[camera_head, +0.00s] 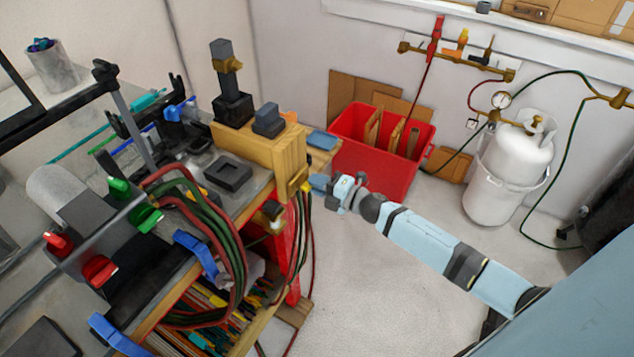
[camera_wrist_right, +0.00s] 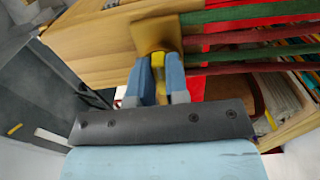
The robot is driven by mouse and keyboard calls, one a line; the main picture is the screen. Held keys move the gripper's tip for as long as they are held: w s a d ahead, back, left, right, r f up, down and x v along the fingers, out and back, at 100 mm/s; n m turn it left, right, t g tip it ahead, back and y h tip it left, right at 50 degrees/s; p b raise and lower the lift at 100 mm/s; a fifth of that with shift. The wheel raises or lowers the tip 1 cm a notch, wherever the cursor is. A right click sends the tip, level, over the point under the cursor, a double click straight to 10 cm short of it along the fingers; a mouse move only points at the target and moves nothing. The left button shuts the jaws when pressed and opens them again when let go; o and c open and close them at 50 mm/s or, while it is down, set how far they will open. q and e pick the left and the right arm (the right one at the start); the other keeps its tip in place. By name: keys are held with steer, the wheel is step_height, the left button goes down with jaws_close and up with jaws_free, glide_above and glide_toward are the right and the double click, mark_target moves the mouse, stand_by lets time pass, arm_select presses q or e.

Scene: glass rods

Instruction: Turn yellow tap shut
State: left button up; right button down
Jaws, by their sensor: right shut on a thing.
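The yellow tap (camera_head: 304,186) sits at the right end of the wooden block on the bench, small in the head view. In the right wrist view the yellow tap (camera_wrist_right: 157,61) shows as a narrow lever below a brass-coloured plate (camera_wrist_right: 155,33). My right gripper (camera_head: 318,184) reaches in from the right to the bench edge. In the wrist view its two blue fingers (camera_wrist_right: 160,75) stand on either side of the lever, shut on it; they hide part of it. My left gripper is in neither view.
Red and green hoses (camera_head: 212,225) hang from the bench beside the tap. A red bin (camera_head: 362,178) stands behind my right arm. A white gas cylinder (camera_head: 515,158) stands at the right, below a wall pipe with several taps (camera_head: 458,59). The floor below my arm is clear.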

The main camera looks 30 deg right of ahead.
stand_by(0.3)
steer(key=c, duration=1.1)
jaws_free()
steer(key=b+v, duration=0.2)
steer(key=v, duration=1.2)
steer(key=shift+w+b, duration=0.1)
steer(key=shift+b, duration=0.25)
